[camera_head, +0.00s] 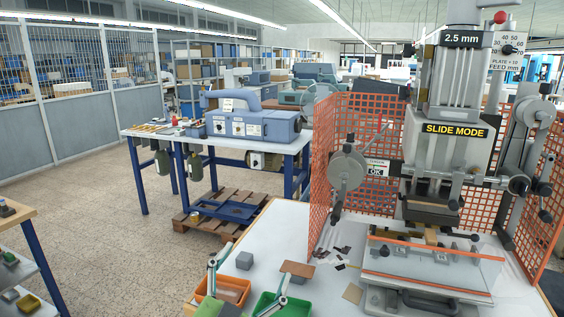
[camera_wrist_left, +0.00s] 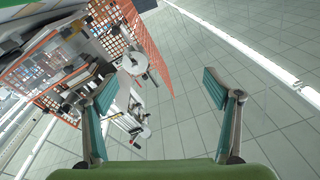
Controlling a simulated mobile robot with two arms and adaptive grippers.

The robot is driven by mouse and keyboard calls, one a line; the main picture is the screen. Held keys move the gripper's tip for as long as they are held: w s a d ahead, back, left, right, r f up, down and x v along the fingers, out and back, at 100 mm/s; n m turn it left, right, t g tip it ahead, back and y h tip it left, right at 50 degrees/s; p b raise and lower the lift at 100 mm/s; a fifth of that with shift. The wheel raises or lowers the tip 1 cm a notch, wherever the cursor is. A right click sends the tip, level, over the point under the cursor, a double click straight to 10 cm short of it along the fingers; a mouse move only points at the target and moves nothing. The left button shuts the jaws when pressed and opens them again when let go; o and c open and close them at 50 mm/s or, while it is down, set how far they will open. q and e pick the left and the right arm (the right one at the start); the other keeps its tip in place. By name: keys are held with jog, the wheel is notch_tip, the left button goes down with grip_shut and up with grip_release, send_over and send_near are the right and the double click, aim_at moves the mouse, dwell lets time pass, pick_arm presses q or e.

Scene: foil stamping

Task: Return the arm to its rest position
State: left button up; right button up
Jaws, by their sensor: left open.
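My left gripper (camera_head: 252,270) comes in at the bottom of the head view, with its two teal-lined fingers spread apart and nothing between them. In the left wrist view the left gripper (camera_wrist_left: 160,84) is also open and empty, its green body along the bottom edge. It appears raised in front of an orange bin (camera_head: 241,286) and a green bin (camera_head: 300,309), covering parts of them. The foil stamping press (camera_head: 447,150) stands at the right with a "SLIDE MODE" sign. My right gripper is in neither view.
The white worktable (camera_head: 262,245) holds a grey block (camera_head: 244,260), a brown plate (camera_head: 297,269) and dark scraps. An orange mesh guard (camera_head: 322,165) surrounds the press. A blue bench (camera_head: 140,180) with a machine stands behind, and a shelf (camera_head: 18,212) stands at left. Open floor lies between.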

pick_arm(q)
jog(key=s+a+f+n+g+y, duration=0.25)
jog(key=s+a+f+g, duration=0.2)
jog(key=f, duration=0.65)
jog(key=s+a+f+n+g+y, duration=0.25)
jog(key=s+a+f, duration=0.35)
jog(key=f, duration=0.5)
jog(key=s+a+f+n+g, duration=0.15)
jog(key=s+f+g, duration=0.3)
jog(key=s, duration=0.45)
jog(key=s+a+f+m+g, duration=0.1)
jog(key=s+a+f+g, duration=0.3)
jog(key=s, duration=0.6)
notch_tip(320, 180, down, 27)
jog(key=s+d, duration=0.1)
jog(key=s, duration=0.1)
jog(key=s+a+f+g+y, duration=0.1)
jog(key=s+a+f+g, duration=0.1)
jog(key=s+f, duration=1.4)
jog(key=shift+s+a+f, duration=0.2)
jog(key=shift+s+a, duration=0.2)
jog(key=shift+a, duration=0.15)
